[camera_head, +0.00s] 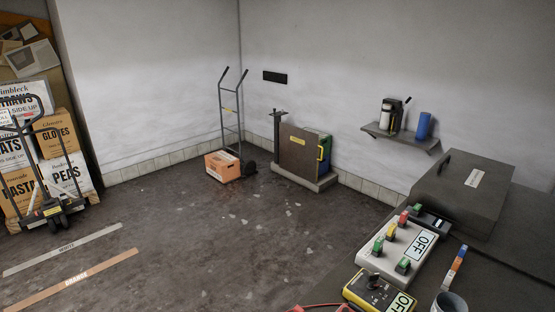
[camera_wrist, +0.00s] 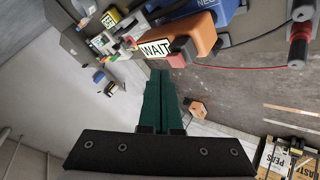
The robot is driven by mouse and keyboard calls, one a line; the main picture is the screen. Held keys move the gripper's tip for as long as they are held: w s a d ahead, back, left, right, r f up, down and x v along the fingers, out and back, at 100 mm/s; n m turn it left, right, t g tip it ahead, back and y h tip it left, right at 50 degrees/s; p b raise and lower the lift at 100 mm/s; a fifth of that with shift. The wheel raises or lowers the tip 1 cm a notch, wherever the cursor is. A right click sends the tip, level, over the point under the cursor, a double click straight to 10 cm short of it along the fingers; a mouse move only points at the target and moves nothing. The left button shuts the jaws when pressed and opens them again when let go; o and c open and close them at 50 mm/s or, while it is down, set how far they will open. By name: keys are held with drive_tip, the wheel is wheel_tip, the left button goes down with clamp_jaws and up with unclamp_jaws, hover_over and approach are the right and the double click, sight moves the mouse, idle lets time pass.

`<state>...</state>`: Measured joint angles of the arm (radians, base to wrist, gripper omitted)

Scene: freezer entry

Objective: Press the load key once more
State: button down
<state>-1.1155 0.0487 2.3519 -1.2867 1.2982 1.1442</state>
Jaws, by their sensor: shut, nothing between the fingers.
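My gripper (camera_wrist: 160,75) shows in the wrist view, its dark green fingers closed together with nothing between them. Its tips point toward an orange device (camera_wrist: 200,37) whose white label reads WAIT; whether they touch it I cannot tell. In the head view, a pale control box (camera_head: 374,261) on the dark bench carries several red, yellow and green controls and a display (camera_head: 422,245) reading OFF. A yellow meter (camera_head: 362,291) with a dark knob and an OFF display stands in front of it. I cannot read which control is the load key. My gripper is outside the head view.
A dark lidded case (camera_head: 462,190) and a grey cup (camera_head: 449,303) are on the bench. A blue device (camera_wrist: 220,10) and a red post (camera_wrist: 299,47) with a red cable are near the orange device. A hand truck (camera_head: 231,115) and an orange carton (camera_head: 222,167) stand on the floor.

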wheel_tip(320, 180, up, 5)
idle(0.5)
drive_tip(key=shift+d, duration=0.1)
idle(0.3)
drive_tip(key=s+d+f+m+g+y, duration=0.4)
drive_tip(key=s+d+m+g+y, duration=0.2)
drive_tip(key=s+d+m+g, duration=0.2)
drive_tip(key=s+d, duration=0.2)
drive_tip(key=s, duration=0.1)
drive_tip(key=shift+s+d+f+y, duration=0.2)
drive_tip(key=shift+s+f+y, duration=0.15)
drive_tip(key=shift+s+y, duration=0.05)
